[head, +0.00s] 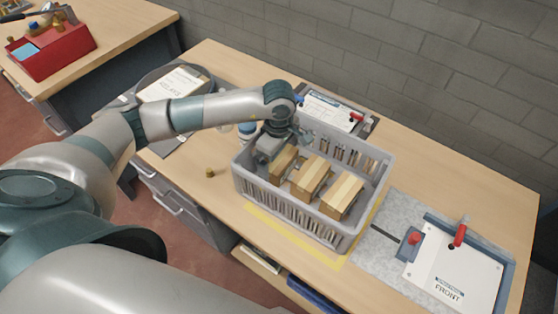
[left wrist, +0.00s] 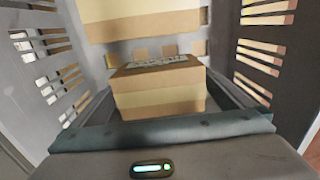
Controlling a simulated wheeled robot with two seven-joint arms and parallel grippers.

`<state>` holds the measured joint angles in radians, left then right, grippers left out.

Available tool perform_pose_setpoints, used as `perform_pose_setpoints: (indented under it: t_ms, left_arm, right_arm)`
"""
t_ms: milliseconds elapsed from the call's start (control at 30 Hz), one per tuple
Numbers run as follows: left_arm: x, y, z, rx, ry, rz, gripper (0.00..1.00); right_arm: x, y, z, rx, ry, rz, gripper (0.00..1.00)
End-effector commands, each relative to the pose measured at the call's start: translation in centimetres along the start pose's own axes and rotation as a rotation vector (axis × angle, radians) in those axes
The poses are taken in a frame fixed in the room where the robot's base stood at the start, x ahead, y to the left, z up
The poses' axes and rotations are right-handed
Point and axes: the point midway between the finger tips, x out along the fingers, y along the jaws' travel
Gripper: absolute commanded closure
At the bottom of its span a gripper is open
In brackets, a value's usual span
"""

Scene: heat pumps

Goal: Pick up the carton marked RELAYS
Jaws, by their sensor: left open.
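The grey slatted crate (head: 352,232) stands on the bench with three brown cartons in it: a left one (head: 283,166), a middle one (head: 311,178) and a right one (head: 342,196). No carton marking is readable in the head view. My left gripper (head: 272,157) reaches down into the crate's left end, at the left carton. In the left wrist view a tape-banded carton (left wrist: 160,98) stands ahead, between the open fingers. Dark print on its top is too foreshortened to read. The gap between fingers and carton is hard to judge. My right gripper is not in view.
The crate walls stand close around the left gripper. A board marked FRONT (head: 455,276) with red-handled clamps lies on the right. A small brass part (head: 210,173) and a blue-capped bottle (head: 247,130) are left of the crate.

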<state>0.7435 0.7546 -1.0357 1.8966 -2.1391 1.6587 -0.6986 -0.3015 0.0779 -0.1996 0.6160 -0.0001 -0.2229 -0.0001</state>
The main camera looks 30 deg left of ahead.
Motion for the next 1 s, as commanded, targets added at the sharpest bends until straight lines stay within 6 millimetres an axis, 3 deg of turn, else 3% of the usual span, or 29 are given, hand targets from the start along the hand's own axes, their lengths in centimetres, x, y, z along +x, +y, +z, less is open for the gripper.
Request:
perform_pose_setpoints:
  t_ms: [467, 500, 667, 767, 1000]
  left_arm:
    - [0.23, 0.01, 0.01, 0.0, 0.0, 0.0, 0.0]
    - [0.22, 0.01, 0.01, 0.0, 0.0, 0.0, 0.02]
    - [0.21, 0.01, 0.0, 0.0, 0.0, 0.0, 0.41]
    - [0.17, 0.04, 0.0, 0.0, 0.0, 0.001, 0.47]
    - [-0.01, 0.07, 0.0, 0.0, 0.0, 0.002, 0.47]
  right_arm:
    - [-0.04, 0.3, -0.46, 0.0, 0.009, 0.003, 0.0]
    - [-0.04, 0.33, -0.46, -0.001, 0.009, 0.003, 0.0]
    - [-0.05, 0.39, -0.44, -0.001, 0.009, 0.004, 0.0]
    - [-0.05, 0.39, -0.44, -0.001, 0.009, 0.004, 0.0]
    - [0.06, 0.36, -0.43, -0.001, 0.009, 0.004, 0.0]
